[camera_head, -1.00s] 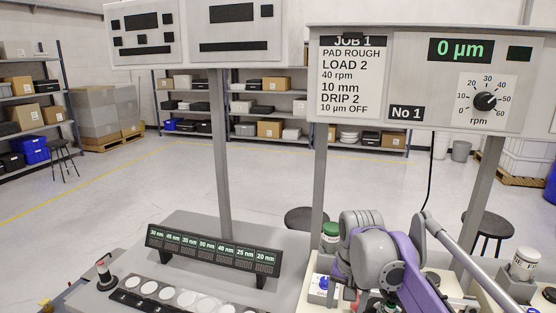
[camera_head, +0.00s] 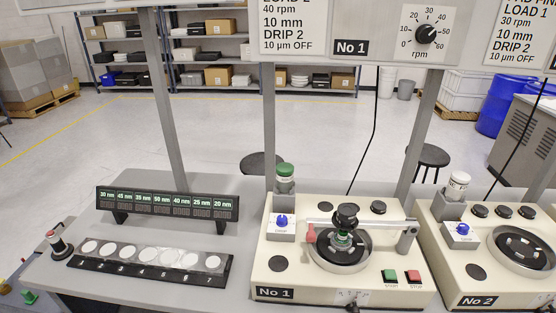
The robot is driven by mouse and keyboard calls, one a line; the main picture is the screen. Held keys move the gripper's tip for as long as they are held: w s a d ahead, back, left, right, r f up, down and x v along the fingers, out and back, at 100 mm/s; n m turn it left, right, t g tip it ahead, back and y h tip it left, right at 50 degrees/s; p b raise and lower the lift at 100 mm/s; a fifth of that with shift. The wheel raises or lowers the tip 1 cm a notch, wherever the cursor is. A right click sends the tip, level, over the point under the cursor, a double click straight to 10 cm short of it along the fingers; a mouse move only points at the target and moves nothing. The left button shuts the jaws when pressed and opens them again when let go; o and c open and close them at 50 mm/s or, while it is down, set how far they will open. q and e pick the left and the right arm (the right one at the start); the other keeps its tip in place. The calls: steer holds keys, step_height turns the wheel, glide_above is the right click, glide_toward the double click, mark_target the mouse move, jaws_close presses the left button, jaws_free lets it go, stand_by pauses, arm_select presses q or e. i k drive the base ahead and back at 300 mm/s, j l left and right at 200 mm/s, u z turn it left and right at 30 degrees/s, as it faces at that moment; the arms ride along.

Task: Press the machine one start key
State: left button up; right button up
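Machine one (camera_head: 340,294) is a cream polishing unit with a "No 1" label on its front left. Its green key (camera_head: 390,276) sits on the front right of the top, with a red key (camera_head: 414,276) just to its right. The small lettering under the keys is too blurred to read surely. A round plate (camera_head: 365,253) with a dark-topped holder (camera_head: 344,216) on it fills the middle of the machine. Nothing covers the green key.
A green-capped bottle (camera_head: 285,176) and a blue knob (camera_head: 281,222) stand at machine one's back left. Machine two (camera_head: 520,299) is close on the right. A black strip of white discs (camera_head: 150,273) lies left. Posts (camera_head: 269,130) rise behind. Space above the keys is clear.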

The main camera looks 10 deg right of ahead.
mark_target(390, 273)
steer(key=z, duration=1.45)
